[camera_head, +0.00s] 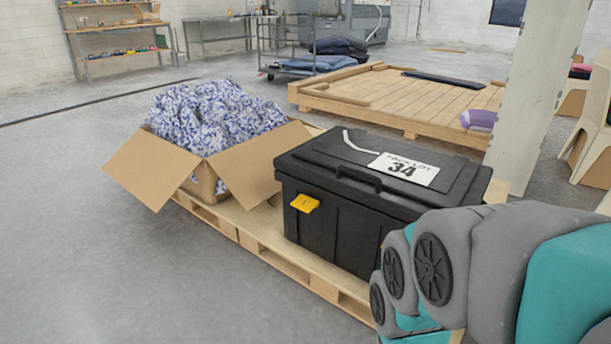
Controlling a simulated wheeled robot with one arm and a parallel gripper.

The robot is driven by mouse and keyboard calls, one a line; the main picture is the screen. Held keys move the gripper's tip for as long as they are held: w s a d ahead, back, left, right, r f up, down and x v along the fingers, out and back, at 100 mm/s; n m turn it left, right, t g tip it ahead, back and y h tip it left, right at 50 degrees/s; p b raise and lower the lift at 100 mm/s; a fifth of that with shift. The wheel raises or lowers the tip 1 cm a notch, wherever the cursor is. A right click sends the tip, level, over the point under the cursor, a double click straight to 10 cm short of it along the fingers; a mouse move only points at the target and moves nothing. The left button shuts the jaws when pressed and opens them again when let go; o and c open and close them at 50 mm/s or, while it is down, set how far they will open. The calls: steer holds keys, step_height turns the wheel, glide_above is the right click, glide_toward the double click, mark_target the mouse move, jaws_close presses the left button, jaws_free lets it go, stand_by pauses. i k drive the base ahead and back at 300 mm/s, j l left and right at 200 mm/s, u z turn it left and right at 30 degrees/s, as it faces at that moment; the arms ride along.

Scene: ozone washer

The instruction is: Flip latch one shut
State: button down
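A black storage box (335,225) with a closed lid (350,160) stands on a wooden pallet. A white label (403,169) with the number 34 lies on the lid. A yellow latch (305,203) on the left part of the box's front sticks outward, tilted away from the wall rather than flat against it. My arm, grey and teal, fills the lower right and covers the right part of the box's front. A thin yellow sliver shows at the arm's edge; I cannot tell what it belongs to. My gripper is not visible.
An open cardboard box (152,172) of blue and white cloth stands left of the black box on the same pallet (262,247). The floor at front left is clear.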

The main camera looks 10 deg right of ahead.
mark_target(304, 204)
steer(key=i+l+u, duration=0.4)
steer(key=i+l, duration=0.15)
steer(key=i+l+u, duration=0.35)
steer(key=l, duration=0.3)
